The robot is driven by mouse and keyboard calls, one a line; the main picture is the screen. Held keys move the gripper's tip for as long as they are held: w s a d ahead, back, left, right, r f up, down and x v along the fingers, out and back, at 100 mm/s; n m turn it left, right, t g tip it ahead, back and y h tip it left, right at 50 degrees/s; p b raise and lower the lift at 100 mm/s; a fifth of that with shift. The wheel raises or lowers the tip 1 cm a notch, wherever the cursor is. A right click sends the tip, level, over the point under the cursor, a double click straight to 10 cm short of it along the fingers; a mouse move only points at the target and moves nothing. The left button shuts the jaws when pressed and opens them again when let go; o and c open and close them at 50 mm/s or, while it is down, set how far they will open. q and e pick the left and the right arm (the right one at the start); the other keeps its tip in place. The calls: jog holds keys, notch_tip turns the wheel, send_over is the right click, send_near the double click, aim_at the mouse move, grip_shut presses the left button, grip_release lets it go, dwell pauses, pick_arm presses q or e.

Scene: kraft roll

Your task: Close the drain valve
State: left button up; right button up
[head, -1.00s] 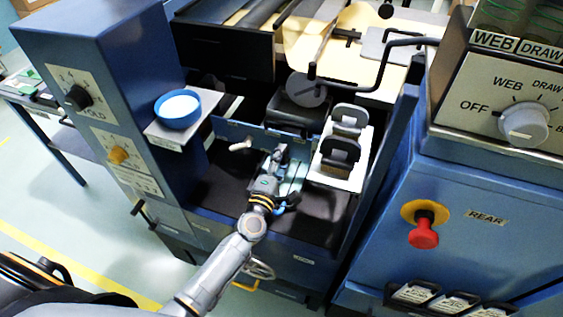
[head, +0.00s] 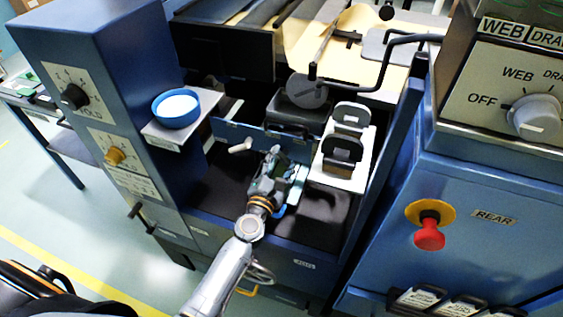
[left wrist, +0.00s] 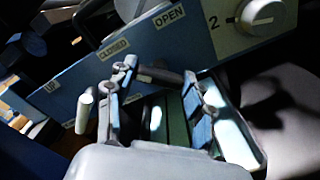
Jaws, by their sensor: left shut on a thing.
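In the left wrist view, a blue panel (left wrist: 75,85) carries the labels CLOSED (left wrist: 113,49) and OPEN (left wrist: 169,16). A dark lever (left wrist: 160,74) lies just below these labels, between the fingertips of my left gripper (left wrist: 158,82). I take it for the drain valve handle; its pivot is hidden, so its exact setting cannot be told. My left gripper is shut on it. In the head view my left gripper (head: 273,160) is inside the machine bay at the low blue panel, and hides the handle. My right gripper is not in view.
A pale lever (head: 240,146) sticks out left of my gripper; it also shows in the left wrist view (left wrist: 84,110). A white rack (head: 340,178) with dark holders stands close on the right. A blue bowl (head: 176,110) sits on a shelf at the left.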

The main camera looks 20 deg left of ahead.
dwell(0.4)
pick_arm(q)
jog(key=o, duration=1.2)
jog(key=shift+c, duration=0.2)
jog(key=s, duration=1.2)
jog(key=shift+a, duration=0.2)
jog(key=shift+s+f, duration=0.1)
